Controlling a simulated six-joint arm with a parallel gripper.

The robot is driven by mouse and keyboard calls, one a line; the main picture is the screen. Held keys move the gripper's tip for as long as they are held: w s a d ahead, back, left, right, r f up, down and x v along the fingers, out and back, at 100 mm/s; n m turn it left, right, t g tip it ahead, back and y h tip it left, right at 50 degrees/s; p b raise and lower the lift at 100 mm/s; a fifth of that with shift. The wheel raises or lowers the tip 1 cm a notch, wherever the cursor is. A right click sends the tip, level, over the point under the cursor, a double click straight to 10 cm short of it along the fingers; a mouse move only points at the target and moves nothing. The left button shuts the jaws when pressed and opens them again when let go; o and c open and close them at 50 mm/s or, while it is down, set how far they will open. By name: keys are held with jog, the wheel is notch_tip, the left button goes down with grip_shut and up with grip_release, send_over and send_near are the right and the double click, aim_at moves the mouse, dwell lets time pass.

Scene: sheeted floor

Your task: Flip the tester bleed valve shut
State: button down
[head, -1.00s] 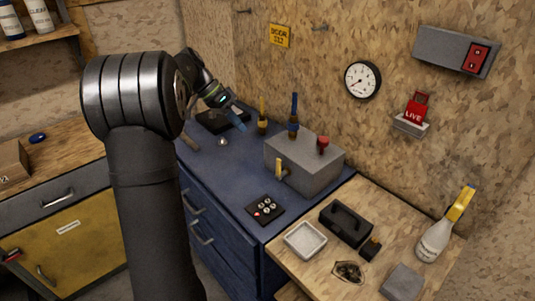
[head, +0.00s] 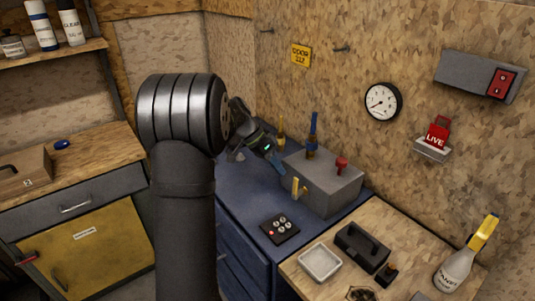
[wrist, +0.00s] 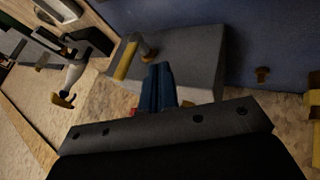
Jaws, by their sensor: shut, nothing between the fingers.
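The tester is a grey box (head: 322,184) on the blue bench, with a blue upright lever (head: 313,135) at its top back, a red knob (head: 341,163) on top and a yellow lever (head: 299,188) on its front left face. The yellow lever stands roughly upright. No label shows which one is the bleed valve. My gripper (head: 277,166) is shut and empty, just left of the box. In the wrist view, its blue fingers (wrist: 158,88) are together in front of the grey box (wrist: 190,58); a yellow lever (wrist: 128,58) is left of them, apart in the picture.
Another yellow-handled piece (head: 282,130) stands behind my gripper. A black button panel (head: 280,229) lies in front of the box. A white tray (head: 320,262), black case (head: 362,247) and spray bottle (head: 455,268) are on the wooden bench. A gauge (head: 383,101) hangs on the wall.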

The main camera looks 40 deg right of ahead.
jog(key=shift+s+r, duration=0.15)
jog(key=shift+s, duration=1.7)
jog(key=shift+s, duration=0.1)
jog(key=shift+s+r+t, duration=0.1)
jog(key=shift+s+t, duration=0.05)
jog(key=shift+t, duration=0.25)
